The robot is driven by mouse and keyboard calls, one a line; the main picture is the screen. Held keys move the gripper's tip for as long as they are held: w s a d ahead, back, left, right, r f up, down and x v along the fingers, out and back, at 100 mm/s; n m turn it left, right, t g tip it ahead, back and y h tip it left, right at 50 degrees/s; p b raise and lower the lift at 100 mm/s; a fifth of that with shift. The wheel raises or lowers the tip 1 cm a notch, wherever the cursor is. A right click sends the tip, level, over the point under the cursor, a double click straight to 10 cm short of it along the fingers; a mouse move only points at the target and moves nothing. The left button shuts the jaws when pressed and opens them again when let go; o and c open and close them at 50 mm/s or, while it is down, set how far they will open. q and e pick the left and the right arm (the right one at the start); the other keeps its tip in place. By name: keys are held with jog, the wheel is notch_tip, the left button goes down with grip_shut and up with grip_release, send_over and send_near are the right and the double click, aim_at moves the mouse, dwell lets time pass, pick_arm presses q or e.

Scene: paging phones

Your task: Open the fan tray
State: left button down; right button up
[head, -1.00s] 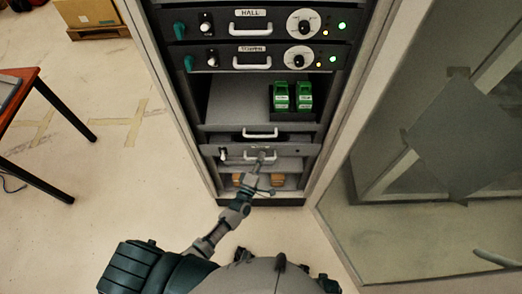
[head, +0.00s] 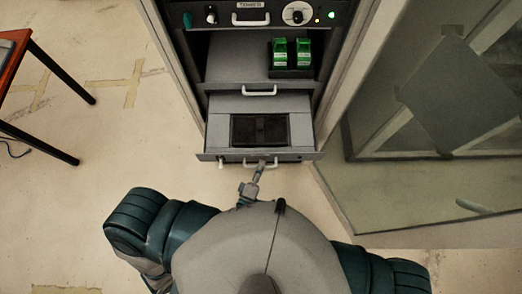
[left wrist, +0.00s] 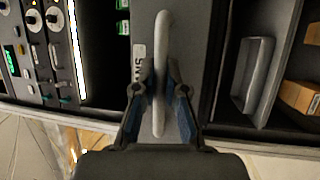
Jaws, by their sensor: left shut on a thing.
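The fan tray (head: 222,128) is a grey drawer in the rack, pulled well out toward me. A dark panel (head: 260,130) shows in its top. Its front carries a white handle (head: 249,164), which stands large in the left wrist view (left wrist: 162,40). There the grey tray front (left wrist: 188,40) has a partly hidden label. My left gripper (head: 262,164) is at the handle. In the left wrist view its fingers (left wrist: 160,100) are closed around the handle bar from both sides. My right gripper is not in view.
Above the tray is a closed drawer with a white handle (head: 259,91). A shelf with green boxes (head: 291,52) and a black unit (head: 262,15) are higher. An open glass door (head: 440,110) stands right, a table (head: 14,60) left. Clear floor (head: 100,150) lies between table and rack.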

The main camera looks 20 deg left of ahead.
pick_arm(q)
jog(key=shift+s+d+f, duration=0.1)
jog(key=shift+s+f, duration=0.1)
jog(key=shift+s, duration=0.2)
jog(key=c, duration=1.3)
grip_release()
jog(key=shift+o, duration=0.5)
jog(key=shift+w, duration=0.1)
jog(key=shift+r, duration=0.1)
jog(key=v, duration=0.7)
jog(key=shift+s, duration=0.3)
